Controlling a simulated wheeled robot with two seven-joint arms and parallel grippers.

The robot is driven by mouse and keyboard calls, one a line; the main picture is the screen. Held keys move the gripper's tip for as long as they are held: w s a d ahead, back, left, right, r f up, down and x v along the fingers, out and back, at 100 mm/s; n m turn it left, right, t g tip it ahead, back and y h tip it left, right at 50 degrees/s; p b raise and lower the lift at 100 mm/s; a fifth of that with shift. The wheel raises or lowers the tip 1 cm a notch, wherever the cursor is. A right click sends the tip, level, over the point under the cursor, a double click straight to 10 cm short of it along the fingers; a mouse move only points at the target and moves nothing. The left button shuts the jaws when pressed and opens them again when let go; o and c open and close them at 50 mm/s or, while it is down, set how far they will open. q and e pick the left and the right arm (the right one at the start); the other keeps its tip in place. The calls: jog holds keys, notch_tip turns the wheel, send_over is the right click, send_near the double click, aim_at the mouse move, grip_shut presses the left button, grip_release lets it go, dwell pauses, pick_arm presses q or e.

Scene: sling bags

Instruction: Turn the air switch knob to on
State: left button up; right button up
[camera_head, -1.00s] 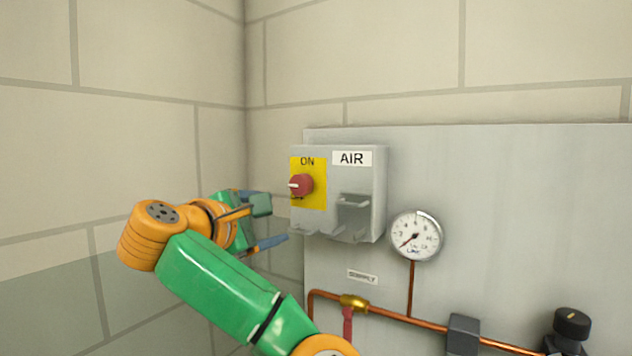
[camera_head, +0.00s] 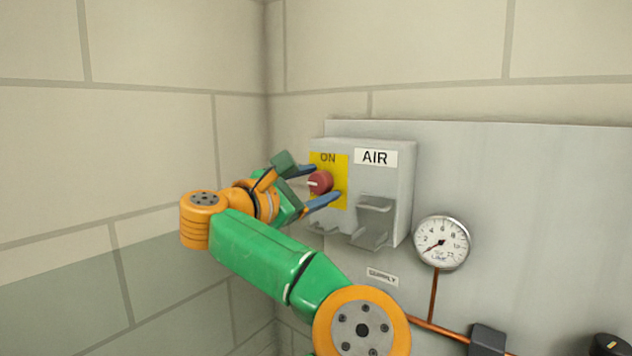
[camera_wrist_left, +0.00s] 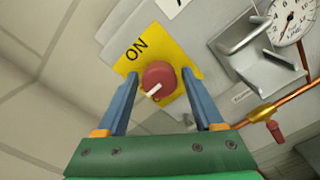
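The red round knob (camera_head: 320,182) sits on a yellow plate (camera_head: 328,160) marked ON, on the grey box labelled AIR (camera_head: 375,158). In the left wrist view the knob (camera_wrist_left: 159,78) has a white pointer line that points to the lower left of the picture, away from the word ON. My left gripper (camera_head: 322,184) is open, with its blue fingers on either side of the knob. In the left wrist view gaps show between the fingers (camera_wrist_left: 158,95) and the knob. My right gripper is not in view.
A pressure gauge (camera_head: 441,242) and copper pipe (camera_head: 433,295) are right of the box on a grey panel (camera_head: 500,180). A grey bracket (camera_head: 373,220) juts from the box just right of the knob. A block wall (camera_head: 150,120) stands close on the left.

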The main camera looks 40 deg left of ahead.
pick_arm(q)
grip_shut()
jog(key=shift+f+m+b, duration=0.25)
jog(key=shift+m+b, duration=0.45)
jog(key=shift+b, duration=0.2)
jog(key=m+b, duration=0.3)
jog(key=shift+f, duration=0.1)
jog(key=m+b, duration=0.3)
jog(key=m, duration=0.1)
jog(key=m+b, duration=0.2)
jog(key=m, duration=0.2)
jog(key=shift+b, duration=0.3)
jog(key=m+b, duration=0.1)
jog(key=m, duration=0.2)
jog(key=shift+m, duration=0.3)
jog(key=shift+m+b, duration=0.35)
jog(key=shift+m, duration=0.55)
jog(key=shift+d, duration=0.1)
